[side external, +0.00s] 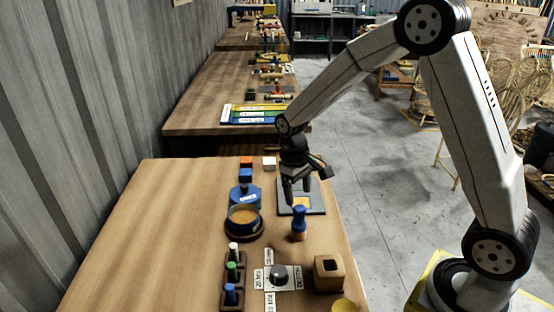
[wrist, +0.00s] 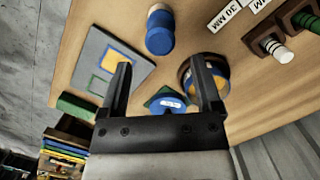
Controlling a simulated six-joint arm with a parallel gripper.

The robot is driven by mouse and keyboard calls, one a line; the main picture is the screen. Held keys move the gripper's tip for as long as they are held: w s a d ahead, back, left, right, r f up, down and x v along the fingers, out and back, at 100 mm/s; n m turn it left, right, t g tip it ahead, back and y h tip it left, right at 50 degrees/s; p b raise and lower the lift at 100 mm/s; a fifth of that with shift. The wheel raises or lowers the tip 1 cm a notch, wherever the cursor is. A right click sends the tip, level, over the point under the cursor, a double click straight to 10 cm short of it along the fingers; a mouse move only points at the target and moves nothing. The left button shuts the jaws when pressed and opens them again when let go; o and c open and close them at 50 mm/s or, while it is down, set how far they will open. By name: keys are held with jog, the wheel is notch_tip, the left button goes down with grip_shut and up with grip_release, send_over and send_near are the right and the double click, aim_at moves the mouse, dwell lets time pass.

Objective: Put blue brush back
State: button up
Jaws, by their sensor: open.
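What I take to be the blue brush (side external: 299,217) stands upright on the table, with a blue upper part and a wood-coloured lower part. In the wrist view the blue brush (wrist: 160,40) is seen from above, beyond my fingertips. My gripper (side external: 297,193) is open and empty, pointing down just behind the brush and over the grey mat's edge. In the wrist view my gripper (wrist: 160,62) has its fingers spread apart with nothing between the tips. A wooden block (side external: 328,275) with a square hole stands at the front right.
A grey mat (side external: 315,210) with a yellow square lies under my gripper. A rack (side external: 232,275) of coloured pegs and a knob (side external: 279,274) with labels lie in front.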

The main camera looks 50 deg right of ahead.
jog(key=shift+w+r, duration=0.15)
jog(key=shift+r, duration=0.9)
jog(key=shift+w+r, duration=0.15)
jog(key=shift+r, duration=0.85)
jog(key=shift+s, duration=0.1)
jog(key=s+a+f+t, duration=0.1)
jog(key=s+t, duration=0.1)
jog(key=s, duration=0.4)
jog(key=s+a+f+t, duration=0.1)
jog(key=s+a+t, duration=0.1)
jog(key=s, duration=0.4)
jog(key=shift+s+a+f, duration=0.2)
jog(key=shift+s+a, duration=0.1)
